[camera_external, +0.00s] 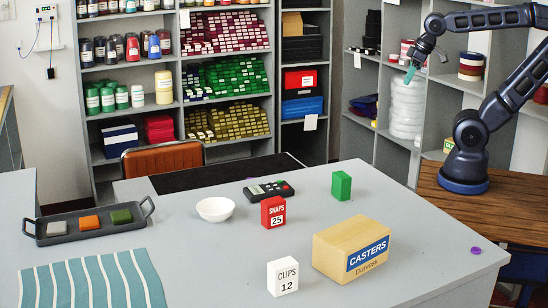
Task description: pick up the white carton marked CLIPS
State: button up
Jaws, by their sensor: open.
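The white carton marked CLIPS, with 12 below the word, (282,277) stands upright near the front edge of the grey table, left of the tan CASTERS box. My gripper (410,74) is raised at the upper right, in front of the shelves, far above and to the right of the carton. Its teal fingertips point down; it is open and holds nothing that I can see.
The tan CASTERS box (350,248) stands close right of the carton. A red SNAPS carton (273,211), green block (341,185), white bowl (215,209) and dark calculator (269,190) lie farther back. A tray (90,235) and striped cloth (92,283) are left.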

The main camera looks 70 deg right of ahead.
jog(key=w+a+r+n, duration=0.4)
jog(key=w+a+n, duration=0.3)
jog(key=w+a, duration=0.15)
jog(key=w+a+r+n, duration=0.4)
jog(key=w+a+n, duration=0.25)
jog(key=w, duration=0.25)
jog(key=w+a+f+n, duration=0.1)
jog(key=w+a+n, duration=0.4)
jog(key=a, duration=0.7)
jog(key=w+a+n, duration=0.3)
jog(key=a+n, duration=0.3)
jog(key=a, duration=0.6)
jog(key=n+g+y, duration=0.2)
jog(key=n+y, duration=0.1)
jog(key=n, duration=1.8)
send_near(284, 263)
notch_tip(284, 263, down, 2)
jog(key=x, duration=1)
jog(key=shift+w+a+f, duration=0.1)
jog(key=shift+w+a, duration=0.2)
jog(key=shift+w, duration=0.05)
